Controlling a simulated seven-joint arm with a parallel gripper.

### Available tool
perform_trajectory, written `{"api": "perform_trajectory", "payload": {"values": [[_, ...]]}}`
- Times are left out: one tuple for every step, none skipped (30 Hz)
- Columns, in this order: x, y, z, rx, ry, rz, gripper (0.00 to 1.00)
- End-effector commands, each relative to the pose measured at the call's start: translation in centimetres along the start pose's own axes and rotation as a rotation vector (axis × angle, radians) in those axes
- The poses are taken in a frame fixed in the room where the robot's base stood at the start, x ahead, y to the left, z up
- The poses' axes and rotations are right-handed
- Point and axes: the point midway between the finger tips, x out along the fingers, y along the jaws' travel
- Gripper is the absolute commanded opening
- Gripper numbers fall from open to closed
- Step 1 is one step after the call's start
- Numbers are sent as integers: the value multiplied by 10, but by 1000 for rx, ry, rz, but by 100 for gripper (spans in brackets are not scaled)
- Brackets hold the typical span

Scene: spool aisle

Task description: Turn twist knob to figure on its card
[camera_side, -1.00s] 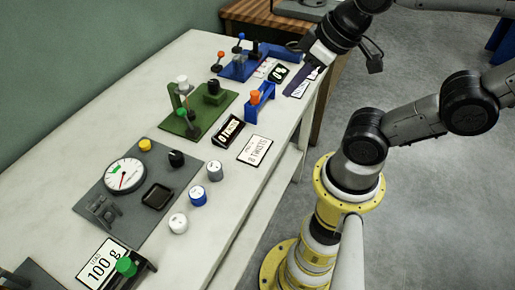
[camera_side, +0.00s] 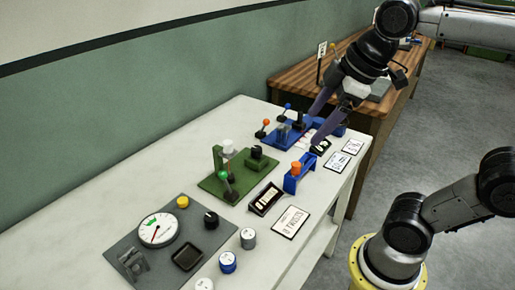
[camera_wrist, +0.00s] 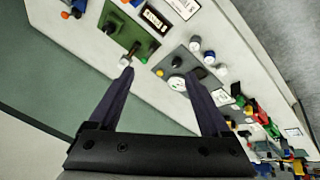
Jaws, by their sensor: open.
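A card (camera_side: 290,222) with lettering like "TWISTS" lies on the white bench; its figure is too small to read surely. Beside it are a dark counter box (camera_side: 265,199) and a blue bracket (camera_side: 292,184) with an orange knob (camera_side: 296,168). I cannot tell surely which knob is the twist knob; a black knob (camera_side: 257,151) also stands on the green board (camera_side: 240,180). My gripper (camera_side: 320,118) is open and empty, above the bench's far end near the blue board. In the wrist view my open fingers (camera_wrist: 157,72) point towards the green board (camera_wrist: 125,30) and grey panel.
The grey panel (camera_side: 128,242) holds a dial gauge (camera_side: 158,229), a black knob (camera_side: 211,219) and a yellow knob. Loose weights (camera_side: 228,262) stand before it. The blue board (camera_side: 287,133) carries small levers. A wooden table (camera_side: 372,112) stands beyond the bench.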

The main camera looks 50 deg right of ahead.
Motion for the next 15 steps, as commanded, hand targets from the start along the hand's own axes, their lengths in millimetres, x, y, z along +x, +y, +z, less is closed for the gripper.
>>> {"api": "perform_trajectory", "payload": {"values": [[0,13,-12,-47,-17,-6,82],[-1,20,-19,-78,-25,-9,82],[0,30,-28,-120,-38,-16,82],[2,38,-35,-150,-49,-22,82],[4,47,-42,-179,-60,-29,82],[7,58,-51,-219,-73,-39,82],[10,67,-57,-246,-84,-46,82],[14,76,-63,-272,-95,-56,82],[21,88,-70,-304,-108,-67,82],[26,96,-75,-326,-118,-77,82],[32,105,-80,-347,-129,-88,82],[40,117,-86,-373,-140,-101,82],[47,126,-90,-390,-150,-112,82],[55,134,-92,-405,-160,-124,82],[65,145,-96,-423,-171,-139,82]]}}
